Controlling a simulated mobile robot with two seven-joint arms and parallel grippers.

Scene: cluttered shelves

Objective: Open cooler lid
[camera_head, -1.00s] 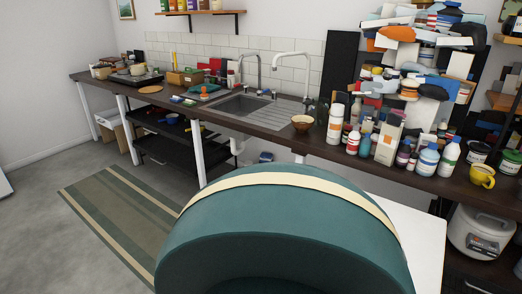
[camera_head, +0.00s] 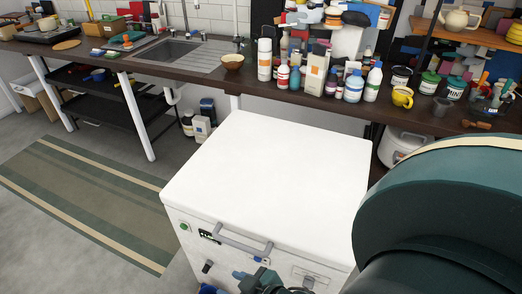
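The cooler (camera_head: 265,165) is a large white box in the middle of the view. Its lid is down, and the top looks flat and level. A grey bar handle (camera_head: 238,245) runs along the upper front face. A dark and blue part, which looks like my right gripper (camera_head: 256,278), shows at the bottom edge, in front of the cooler's front face and below the handle. Its fingers are mostly cut off, and I cannot tell whether it touches the cooler. My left gripper does not clearly show.
A dark counter (camera_head: 200,65) with a sink (camera_head: 178,52), bottles and a yellow mug (camera_head: 402,97) runs behind the cooler. A white rice cooker (camera_head: 397,148) stands under it at right. A striped rug (camera_head: 85,195) lies on open floor at left.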

